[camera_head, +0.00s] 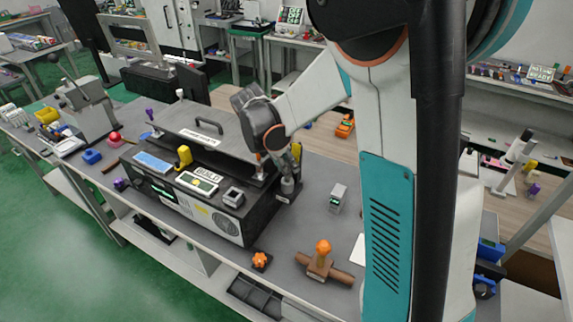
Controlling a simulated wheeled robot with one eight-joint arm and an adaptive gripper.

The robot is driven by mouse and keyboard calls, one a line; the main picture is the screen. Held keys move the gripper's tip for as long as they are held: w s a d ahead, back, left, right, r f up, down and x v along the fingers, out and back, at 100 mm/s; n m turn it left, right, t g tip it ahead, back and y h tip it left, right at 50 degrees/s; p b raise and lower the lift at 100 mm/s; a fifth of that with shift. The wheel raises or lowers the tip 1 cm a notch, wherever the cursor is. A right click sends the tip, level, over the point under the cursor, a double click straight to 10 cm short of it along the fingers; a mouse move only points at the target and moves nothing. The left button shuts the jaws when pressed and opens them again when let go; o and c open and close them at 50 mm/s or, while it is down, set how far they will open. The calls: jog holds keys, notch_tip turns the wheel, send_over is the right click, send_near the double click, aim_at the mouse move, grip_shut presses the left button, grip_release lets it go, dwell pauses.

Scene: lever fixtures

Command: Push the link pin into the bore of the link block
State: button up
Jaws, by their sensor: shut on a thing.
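My arm reaches in from the right, and its dark wrist hangs over the right end of the large dark machine. My gripper (287,172) is small and partly hidden below the wrist. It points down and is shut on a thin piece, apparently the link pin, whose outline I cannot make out. A small grey metal fixture (288,187), possibly the link block, stands on a dark labelled base just below the gripper. The bore is not visible. I cannot tell whether the pin touches the block or is in the bore.
The dark machine (228,225) with a panel and grille stands left of the gripper. A small grey box (338,196) stands to the right. An orange knob on a brown cross-piece (322,267) and an orange star knob (260,260) are nearer the front edge. Grey bench between them is clear.

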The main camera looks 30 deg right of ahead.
jog(key=shift+f+b, duration=0.4)
jog(key=shift+f, duration=0.1)
jog(key=o, duration=1)
jog(key=shift+o, duration=0.2)
jog(key=shift+r, duration=0.1)
